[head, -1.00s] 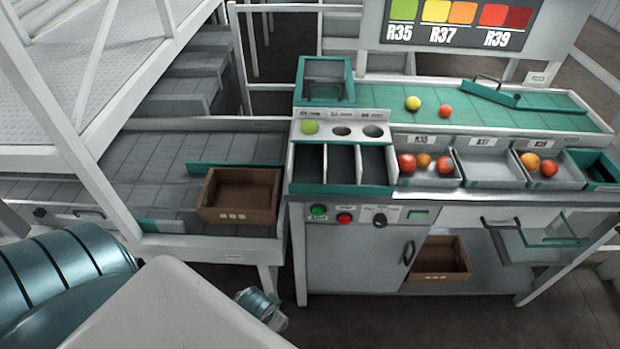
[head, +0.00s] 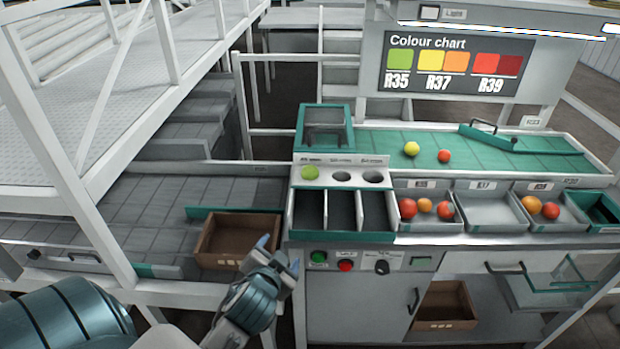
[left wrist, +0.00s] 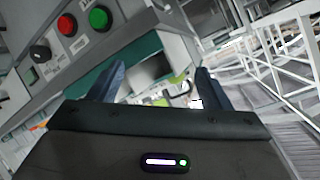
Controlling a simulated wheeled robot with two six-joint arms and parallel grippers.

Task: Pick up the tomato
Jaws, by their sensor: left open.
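Several tomatoes show in the head view. A yellow tomato (head: 411,148) and an orange-red tomato (head: 444,156) lie apart on the green belt (head: 385,160). A green tomato (head: 310,172) sits at the left hole of the sizing panel (head: 355,182). Red and orange tomatoes (head: 408,208) lie in the left grey tray, and an orange and a red one (head: 550,210) lie in the right tray. My left gripper (head: 279,248) is open and empty, in front of the bench and left of its buttons. Its open fingers also show in the left wrist view (left wrist: 155,88). My right gripper is out of view.
A brown crate (head: 236,262) stands on the left bench close behind my left gripper. Three dark compartments (head: 341,211) with teal edges front the panel. The middle grey tray (head: 488,212) is empty. Another brown crate (head: 445,305) sits on the lower shelf.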

